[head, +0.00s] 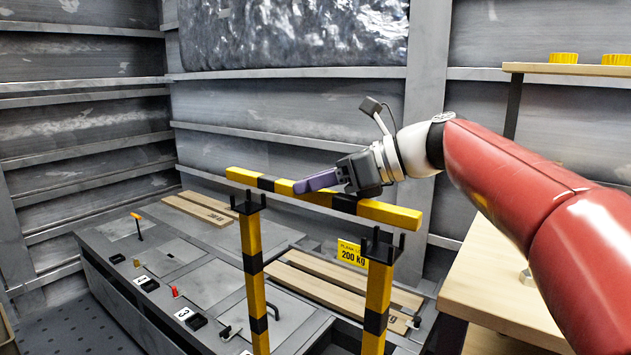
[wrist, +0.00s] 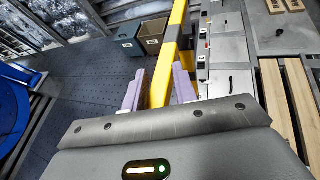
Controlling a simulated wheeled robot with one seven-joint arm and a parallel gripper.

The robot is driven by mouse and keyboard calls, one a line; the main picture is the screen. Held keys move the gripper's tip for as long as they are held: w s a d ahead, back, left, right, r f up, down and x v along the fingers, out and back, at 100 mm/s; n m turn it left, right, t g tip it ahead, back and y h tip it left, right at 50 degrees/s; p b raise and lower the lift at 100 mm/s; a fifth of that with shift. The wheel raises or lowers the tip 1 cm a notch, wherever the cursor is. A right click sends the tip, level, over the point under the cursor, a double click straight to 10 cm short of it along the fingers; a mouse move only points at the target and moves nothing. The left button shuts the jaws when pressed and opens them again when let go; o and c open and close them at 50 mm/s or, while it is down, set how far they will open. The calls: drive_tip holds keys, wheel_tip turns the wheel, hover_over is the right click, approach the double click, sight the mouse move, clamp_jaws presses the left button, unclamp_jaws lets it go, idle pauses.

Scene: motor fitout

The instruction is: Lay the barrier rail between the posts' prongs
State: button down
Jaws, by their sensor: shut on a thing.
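The yellow-and-black barrier rail (head: 390,212) is held roughly level in the air, above and behind the tops of the two posts in the head view. My gripper (head: 318,182) is shut on the rail near its middle; the wrist view shows the rail (wrist: 168,62) between the purple fingers (wrist: 158,88). The left post (head: 251,245) and right post (head: 377,290) are yellow and black, upright, each topped with dark prongs, the left prongs (head: 248,202) and right prongs (head: 379,246). The rail looks apart from both sets of prongs, though the exact gap is hard to judge.
A grey deck (head: 130,262) with hatches, levers and number tags lies behind the posts. Wooden planks (head: 325,287) rest on it by a yellow 200 KG sign (head: 352,252). A wooden bench (head: 500,280) stands at right. The wrist view shows bins (wrist: 126,44) and a blue round object (wrist: 12,100).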

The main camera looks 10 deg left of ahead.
sight(315, 202)
drive_tip(key=shift+f+b, duration=0.6)
drive_tip(key=shift+f, duration=0.55)
drive_tip(key=shift+r+p, duration=0.1)
drive_tip(key=shift+p, duration=0.35)
drive_tip(key=shift+f, duration=0.25)
drive_tip(key=shift+f, duration=0.35)
drive_tip(key=shift+f, duration=0.15)
drive_tip(key=shift+p, duration=0.65)
idle(1.1)
drive_tip(key=shift+f, duration=0.55)
idle(1.4)
drive_tip(key=c, duration=1)
unclamp_jaws()
